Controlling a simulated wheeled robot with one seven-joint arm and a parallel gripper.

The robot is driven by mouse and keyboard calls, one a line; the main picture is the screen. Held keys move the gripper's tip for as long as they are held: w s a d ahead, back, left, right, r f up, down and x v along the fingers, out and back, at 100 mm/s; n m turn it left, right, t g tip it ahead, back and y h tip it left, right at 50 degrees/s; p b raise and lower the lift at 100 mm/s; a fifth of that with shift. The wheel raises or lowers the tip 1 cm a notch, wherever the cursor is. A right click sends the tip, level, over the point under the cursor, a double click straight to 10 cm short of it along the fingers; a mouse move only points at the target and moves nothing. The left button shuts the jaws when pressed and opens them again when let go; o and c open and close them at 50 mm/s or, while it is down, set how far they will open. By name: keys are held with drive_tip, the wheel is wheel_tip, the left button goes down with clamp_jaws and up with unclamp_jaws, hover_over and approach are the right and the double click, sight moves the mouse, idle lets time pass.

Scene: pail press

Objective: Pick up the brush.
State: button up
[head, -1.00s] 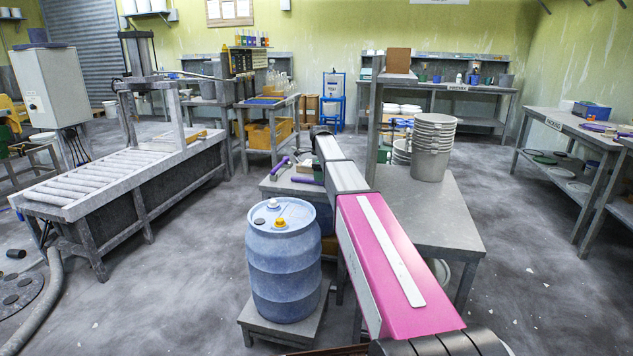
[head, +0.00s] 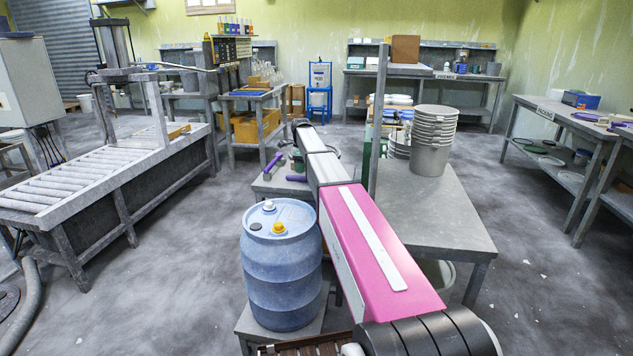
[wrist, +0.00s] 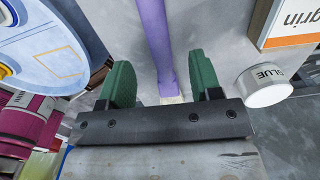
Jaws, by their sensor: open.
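In the wrist view, a long purple handle (wrist: 156,40), which looks like the brush's, runs up between the two green fingers of my gripper (wrist: 161,78). The fingers are apart, with a gap on each side of the handle. I cannot tell how far the handle lies below them, and no bristles are clear. In the head view two purple pieces, one on the left (head: 272,163) and one beside my arm (head: 297,178), lie on a small grey table (head: 262,187). I cannot tell which is the brush. My gripper is hidden there behind my arm.
A blue drum (head: 283,280) stands in front of the small table. A grey bench (head: 430,220) with stacked pails (head: 433,140) and a post (head: 380,120) is close right of my arm. A white glue pot (wrist: 265,87) and an orange-and-white box (wrist: 287,25) are near my gripper.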

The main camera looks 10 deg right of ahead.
drive_tip(key=shift+f, duration=2.65)
drive_tip(key=c, duration=1)
